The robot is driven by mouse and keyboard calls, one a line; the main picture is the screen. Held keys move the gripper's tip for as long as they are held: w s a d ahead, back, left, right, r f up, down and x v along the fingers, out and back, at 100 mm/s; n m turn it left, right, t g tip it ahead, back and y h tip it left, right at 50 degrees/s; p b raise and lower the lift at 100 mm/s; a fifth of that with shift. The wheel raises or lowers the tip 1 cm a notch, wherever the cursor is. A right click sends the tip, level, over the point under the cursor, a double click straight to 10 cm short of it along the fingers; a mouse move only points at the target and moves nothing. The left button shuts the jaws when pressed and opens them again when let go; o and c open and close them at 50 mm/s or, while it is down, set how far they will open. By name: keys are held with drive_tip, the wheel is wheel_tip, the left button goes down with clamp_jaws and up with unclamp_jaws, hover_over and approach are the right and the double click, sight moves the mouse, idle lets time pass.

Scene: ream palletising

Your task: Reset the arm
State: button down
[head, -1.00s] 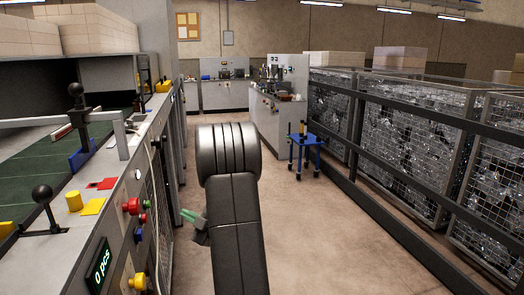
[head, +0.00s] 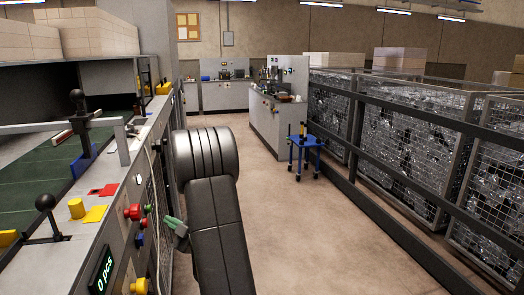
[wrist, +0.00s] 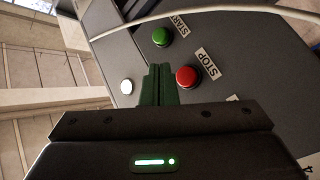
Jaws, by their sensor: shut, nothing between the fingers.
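My arm stands up in the lower middle of the head view. My gripper (head: 172,224) shows there only in small part, as green fingers poking out left of the arm, close to the machine's side panel. In the wrist view my gripper (wrist: 158,69) has its green fingers together, with nothing between them. Beyond the fingertips is the grey control panel (wrist: 220,55), with a green START button (wrist: 161,37), a red STOP button (wrist: 187,77) and a white button (wrist: 127,86). The fingers appear apart from the buttons, but the exact gap cannot be told.
The machine (head: 125,215) with levers, knobs and a "0 pcs" display (head: 101,270) fills the left. A blue wheeled stand (head: 304,158) and a grey cabinet (head: 277,125) stand farther back. A dark rail (head: 400,150) and wire cages line the right. The middle floor is clear.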

drive_tip(key=b, duration=0.4)
drive_tip(key=shift+a+f, duration=0.15)
drive_tip(key=shift+f, duration=0.1)
drive_tip(key=shift+b, duration=0.65)
drive_tip(key=r+p, duration=0.1)
drive_tip(key=p, duration=0.2)
drive_tip(key=shift+a+p, duration=0.2)
drive_tip(key=shift+p, duration=1)
